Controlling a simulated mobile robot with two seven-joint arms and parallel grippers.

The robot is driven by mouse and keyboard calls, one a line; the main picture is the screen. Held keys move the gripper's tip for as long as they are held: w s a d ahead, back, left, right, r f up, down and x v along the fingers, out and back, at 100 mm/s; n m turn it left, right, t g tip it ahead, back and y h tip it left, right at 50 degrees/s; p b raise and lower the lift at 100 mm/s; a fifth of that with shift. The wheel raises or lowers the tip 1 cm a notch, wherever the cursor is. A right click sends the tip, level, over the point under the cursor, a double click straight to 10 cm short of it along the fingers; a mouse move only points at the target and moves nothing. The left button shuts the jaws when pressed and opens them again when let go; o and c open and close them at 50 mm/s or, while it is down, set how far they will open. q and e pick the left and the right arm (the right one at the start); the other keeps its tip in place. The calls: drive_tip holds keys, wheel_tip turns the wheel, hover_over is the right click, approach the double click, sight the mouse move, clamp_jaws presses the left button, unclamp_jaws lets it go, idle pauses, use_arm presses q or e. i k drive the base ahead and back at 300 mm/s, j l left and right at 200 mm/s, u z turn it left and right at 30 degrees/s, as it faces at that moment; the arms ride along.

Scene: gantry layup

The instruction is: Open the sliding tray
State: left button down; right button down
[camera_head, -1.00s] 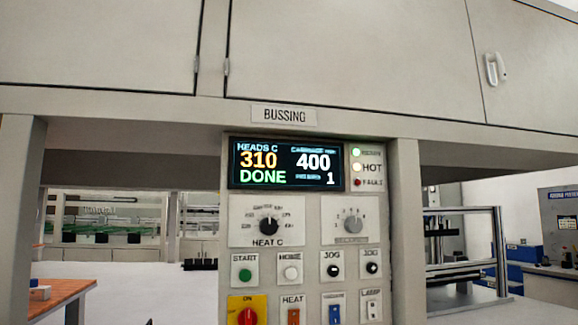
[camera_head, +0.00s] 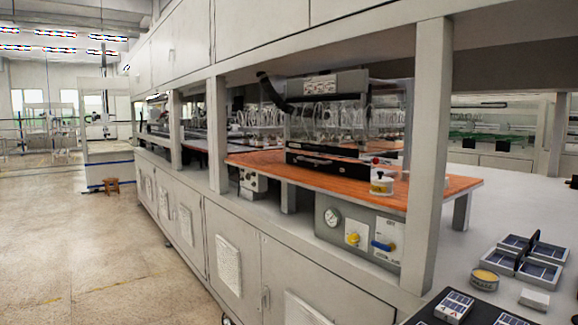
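No thing in view is clearly marked as the sliding tray. A machine with a black, drawer-like front and a bar handle (camera_head: 318,162) stands on an orange board (camera_head: 405,193) inside the bench bay; this may be the tray, but I cannot tell for sure. The black front looks closed. Neither of my grippers shows in the view. A small dark shape at the right edge is too cut off to identify.
A grey post (camera_head: 428,160) stands in front of the board's right part. A grey control box (camera_head: 360,233) with a gauge sits below it. Solar-cell pieces (camera_head: 538,272) and a yellow round tin (camera_head: 485,280) lie at the lower right. The floor (camera_head: 85,235) at left is clear.

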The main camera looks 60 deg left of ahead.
sight(353, 171)
drive_tip(key=j+u, duration=0.15)
drive_tip(key=u, duration=1.6)
drive_tip(key=i+j+u, duration=0.25)
drive_tip(key=i+j, duration=0.3)
